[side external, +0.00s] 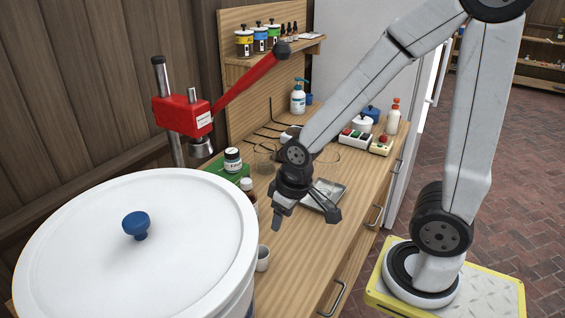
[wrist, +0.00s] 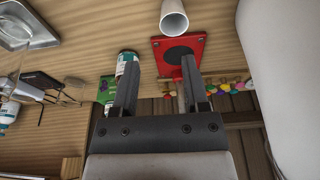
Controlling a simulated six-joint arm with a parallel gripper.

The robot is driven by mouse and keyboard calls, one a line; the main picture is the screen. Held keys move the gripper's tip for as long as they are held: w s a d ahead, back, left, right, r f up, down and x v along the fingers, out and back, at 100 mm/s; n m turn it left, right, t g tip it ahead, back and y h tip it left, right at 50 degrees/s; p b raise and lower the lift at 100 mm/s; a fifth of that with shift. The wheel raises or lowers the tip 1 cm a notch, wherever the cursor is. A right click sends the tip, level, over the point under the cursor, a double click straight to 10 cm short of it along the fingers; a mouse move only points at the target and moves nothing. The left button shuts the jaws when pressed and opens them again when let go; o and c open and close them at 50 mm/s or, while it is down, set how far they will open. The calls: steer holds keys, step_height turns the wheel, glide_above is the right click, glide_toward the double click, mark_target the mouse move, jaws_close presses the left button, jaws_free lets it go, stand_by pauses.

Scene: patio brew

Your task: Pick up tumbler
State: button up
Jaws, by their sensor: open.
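A small white cup (side external: 263,258), the likely tumbler, stands on the wooden counter beside the large white lidded drum, which hides part of it. In the wrist view a white cup (wrist: 174,17) shows at the top edge, partly cut off, beyond my fingertips. My gripper (side external: 304,217) is open above the counter, up and to the right of the cup in the side view. In the wrist view its two fingers (wrist: 160,65) are spread with nothing held between them. Clear glassware (side external: 265,154) stands farther back, partly hard to make out.
The white drum (side external: 75,235) fills the near left. A red lever press (side external: 183,115) stands behind it; a red base (wrist: 180,50) shows beside the cup. A metal tray (side external: 335,187) lies behind my gripper.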

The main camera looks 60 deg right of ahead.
steer(key=shift+w+v, duration=0.5)
steer(key=shift+v, duration=1.75)
steer(key=w+d+m+t+h, duration=0.1)
steer(key=w+d+t, duration=0.4)
steer(key=w+d, duration=0.75)
steer(key=w+d+m+t+h, duration=0.15)
steer(key=w+d+t, duration=0.25)
steer(key=w+d, duration=0.85)
steer(key=t, duration=0.1)
glide_toward(255, 153)
steer(key=shift+w+d+f, duration=0.1)
steer(key=shift+w+d, duration=0.15)
steer(key=shift+w, duration=0.2)
steer(key=shift+x, duration=1.35)
steer(key=shift+x, duration=2.6)
